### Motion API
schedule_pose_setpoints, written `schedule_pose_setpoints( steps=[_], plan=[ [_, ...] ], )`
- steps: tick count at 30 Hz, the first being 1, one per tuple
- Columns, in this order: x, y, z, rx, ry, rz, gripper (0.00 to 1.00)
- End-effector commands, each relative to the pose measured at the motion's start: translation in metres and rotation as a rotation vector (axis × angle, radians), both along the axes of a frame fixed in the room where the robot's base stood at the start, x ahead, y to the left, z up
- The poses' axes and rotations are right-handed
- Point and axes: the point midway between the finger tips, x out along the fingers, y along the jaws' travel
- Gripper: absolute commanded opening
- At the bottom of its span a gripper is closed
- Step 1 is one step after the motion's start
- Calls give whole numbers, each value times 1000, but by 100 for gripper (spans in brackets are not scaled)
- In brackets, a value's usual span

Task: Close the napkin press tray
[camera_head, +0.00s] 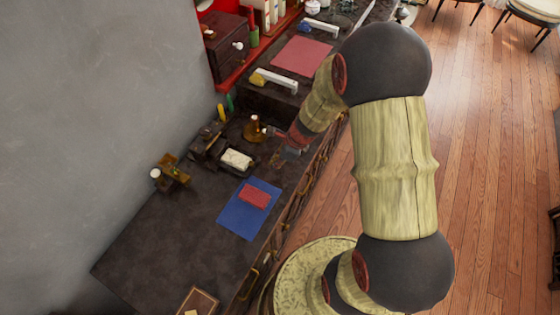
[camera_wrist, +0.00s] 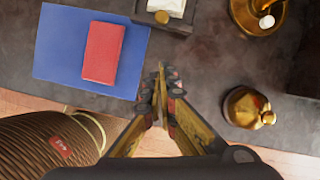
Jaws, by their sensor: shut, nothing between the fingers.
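The napkin press (camera_head: 207,143) is a dark box on the dark counter in the head view. Its dark tray (camera_head: 224,169) sticks out toward the counter's front edge with a white folded napkin stack (camera_head: 237,158) in it. In the wrist view the tray (camera_wrist: 180,29) shows at the top edge, with a brass knob (camera_wrist: 162,17) on its front and part of the white stack (camera_wrist: 172,6); the rest is cut off. My gripper (camera_wrist: 161,68) is shut and empty, apart from the tray, on the front-edge side of it. In the head view my arm partly hides it.
A blue mat (camera_head: 238,222) with a red folded cloth (camera_head: 254,195) lies beside the tray. A brass pot (camera_head: 255,130) stands on its other side, and a small brass vessel (camera_wrist: 247,107) is right of my gripper. Bare counter lies between.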

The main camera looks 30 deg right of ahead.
Motion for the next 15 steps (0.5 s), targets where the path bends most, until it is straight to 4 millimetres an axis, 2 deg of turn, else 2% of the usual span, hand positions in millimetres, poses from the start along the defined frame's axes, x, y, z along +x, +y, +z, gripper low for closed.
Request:
schedule_pose_setpoints(
  steps=[1,4,9,15],
  plan=[
    [2,3,-14,0,1,0,0],
    [6,9,-31,1,3,1,0],
    [23,28,-25,0,-2,5,0],
    [30,38,-25,0,-1,2,0]
  ],
)
